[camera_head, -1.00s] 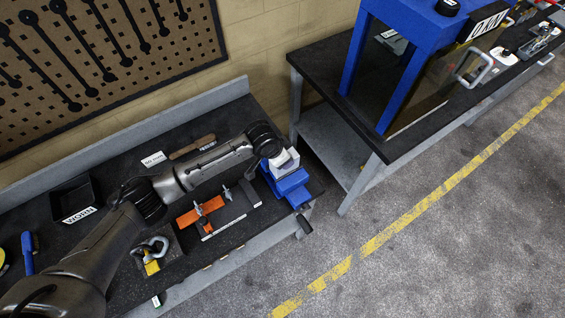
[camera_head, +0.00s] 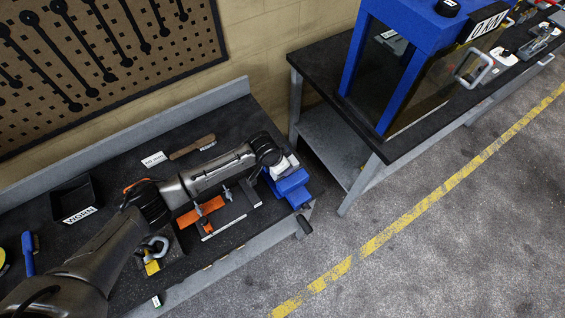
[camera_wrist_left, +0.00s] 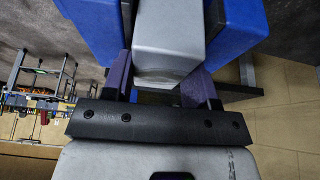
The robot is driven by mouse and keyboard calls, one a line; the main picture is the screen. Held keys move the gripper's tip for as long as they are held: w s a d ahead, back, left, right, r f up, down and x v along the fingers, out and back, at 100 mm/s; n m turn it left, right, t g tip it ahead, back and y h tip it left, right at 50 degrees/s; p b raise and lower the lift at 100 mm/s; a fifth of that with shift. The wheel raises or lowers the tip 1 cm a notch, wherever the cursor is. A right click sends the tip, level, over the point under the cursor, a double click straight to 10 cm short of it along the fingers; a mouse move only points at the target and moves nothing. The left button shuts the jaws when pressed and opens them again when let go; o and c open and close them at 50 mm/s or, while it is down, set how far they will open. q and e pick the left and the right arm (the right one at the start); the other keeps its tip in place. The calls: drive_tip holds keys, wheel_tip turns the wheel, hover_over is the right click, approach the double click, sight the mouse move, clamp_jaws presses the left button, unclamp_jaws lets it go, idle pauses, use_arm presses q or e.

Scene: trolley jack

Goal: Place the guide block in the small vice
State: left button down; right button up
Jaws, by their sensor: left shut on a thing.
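The small vice (camera_head: 292,188) is blue and sits at the right end of the near bench. My left gripper (camera_head: 282,164) is over it, pointing down. In the left wrist view, the gripper's purple fingers (camera_wrist_left: 157,82) are shut on the grey guide block (camera_wrist_left: 170,30). Blue vice parts (camera_wrist_left: 233,30) show on both sides of the block. The block lies between them in the picture, but I cannot tell how deep it sits or whether it touches the jaws. In the head view my gripper and wrist hide the block. My right gripper is in neither view.
On the bench are an orange clamp fixture (camera_head: 203,212), a yellow-and-grey part (camera_head: 152,262), a brush (camera_head: 192,147) and a black tray (camera_head: 75,198) labelled WORN. A blue press frame (camera_head: 408,75) stands on the other bench. The floor between is clear.

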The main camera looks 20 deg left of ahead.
use_arm(q)
drive_tip(key=shift+f, duration=0.2)
drive_tip(key=shift+a+f, duration=0.1)
drive_tip(key=shift+f, duration=0.05)
drive_tip(key=c, duration=0.8)
unclamp_jaws()
drive_tip(key=shift+f, duration=0.2)
drive_tip(key=o, duration=0.3)
drive_tip(key=shift+s+a+f, duration=0.1)
drive_tip(key=shift+s+f, duration=0.05)
drive_tip(key=shift+o, duration=0.4)
drive_tip(key=v, duration=1.3)
drive_tip(key=shift+w+d+r, duration=0.25)
drive_tip(key=shift+w+r, duration=0.05)
drive_tip(key=shift+r, duration=0.05)
